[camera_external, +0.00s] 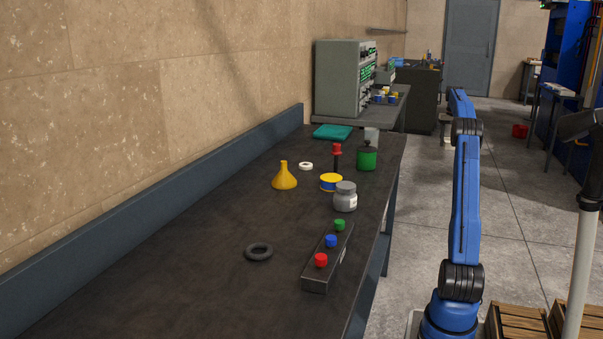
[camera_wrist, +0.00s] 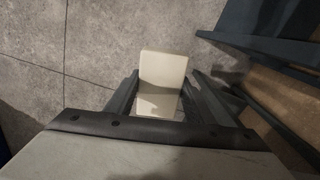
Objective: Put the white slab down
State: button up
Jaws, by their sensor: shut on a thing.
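The white slab (camera_wrist: 163,72) shows in the wrist view, a pale block standing out between the two dark fingers. My gripper (camera_wrist: 165,98) is shut on it. The grey floor shows behind and below the slab, and the slab appears held clear of it. The slab's near end is partly hidden by the gripper body. In the external view my blue arm stretches away on the right of the bench; I cannot make out the gripper or the slab there.
The dark workbench (camera_external: 190,250) carries a black ring (camera_external: 259,252), a button box (camera_external: 313,278), a grey jar (camera_external: 345,197), a yellow funnel (camera_external: 285,177) and a green can (camera_external: 367,159). Its front left is bare. Wooden crates (camera_external: 518,322) stand at lower right.

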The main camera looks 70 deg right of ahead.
jog(key=shift+n, duration=0.5)
jog(key=w+a+r, duration=0.4)
jog(key=w, duration=0.5)
jog(key=w+a+r, duration=0.5)
jog(key=w, duration=0.4)
jog(key=w+a+r, duration=0.4)
jog(key=w, duration=0.5)
jog(key=shift+w+a+r, duration=0.3)
jog(key=shift+w+r, duration=0.05)
jog(key=shift+r, duration=0.05)
jog(key=w+a+r+n, duration=0.1)
jog(key=w+a+n, duration=0.1)
jog(key=w+a, duration=0.8)
jog(key=w+a+r+n, duration=0.15)
jog(key=w+a, duration=0.45)
jog(key=a, duration=0.7)
jog(key=w+a+r+n, duration=0.1)
jog(key=w+a+n, duration=0.1)
jog(key=w+a, duration=0.8)
jog(key=n, duration=0.9)
send_over(313, 195)
jog(key=shift+a+f, duration=0.1)
jog(key=shift+f, duration=4.55)
jog(key=shift+f, duration=0.1)
